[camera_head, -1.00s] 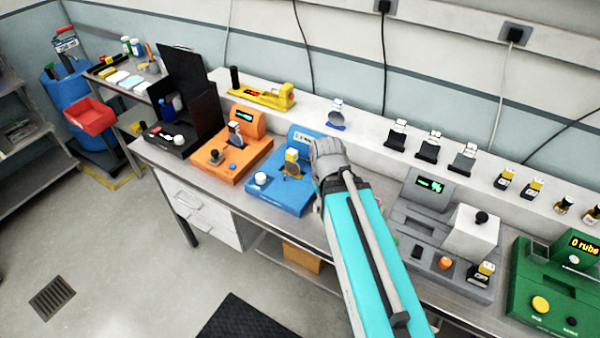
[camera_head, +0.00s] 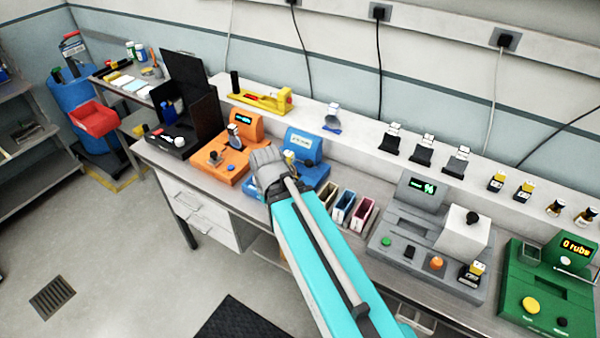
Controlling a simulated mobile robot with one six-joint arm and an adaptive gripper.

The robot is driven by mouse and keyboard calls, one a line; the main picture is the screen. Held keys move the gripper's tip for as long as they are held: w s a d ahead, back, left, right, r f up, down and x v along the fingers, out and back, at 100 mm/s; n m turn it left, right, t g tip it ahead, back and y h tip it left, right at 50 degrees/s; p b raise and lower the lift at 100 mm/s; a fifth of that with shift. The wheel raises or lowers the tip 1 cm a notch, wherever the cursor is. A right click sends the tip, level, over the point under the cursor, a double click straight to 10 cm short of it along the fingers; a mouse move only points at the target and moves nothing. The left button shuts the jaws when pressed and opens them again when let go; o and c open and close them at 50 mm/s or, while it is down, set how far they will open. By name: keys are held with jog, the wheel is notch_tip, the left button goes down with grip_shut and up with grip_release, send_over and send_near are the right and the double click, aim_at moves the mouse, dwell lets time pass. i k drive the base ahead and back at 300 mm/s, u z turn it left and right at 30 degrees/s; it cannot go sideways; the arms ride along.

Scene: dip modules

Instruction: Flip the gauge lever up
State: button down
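Nothing in view is clearly labelled as the gauge lever. Lever-like parts show on several units: a black upright handle (camera_head: 235,82) on the yellow device on the back ledge, and a small dark knob (camera_head: 215,157) on the orange module (camera_head: 213,174). The blue module (camera_head: 306,146) is partly hidden behind my arm, with its screen and right edge showing. My gripper (camera_head: 268,165) is over the blue module's left part, seen from behind. Its fingertips are hidden, so I cannot tell whether it is open or touching anything.
Three small bins (camera_head: 345,207) stand right of my arm. Beyond them are a grey module (camera_head: 402,221) with a white block and a green module (camera_head: 533,300). Left is a black open case (camera_head: 205,112). A yellow device (camera_head: 262,97) and small stands line the ledge.

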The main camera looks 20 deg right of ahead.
aim_at(309, 163)
jog(key=k, duration=2)
jog(key=z, duration=0.65)
jog(key=i, duration=1)
jog(key=u, duration=0.05)
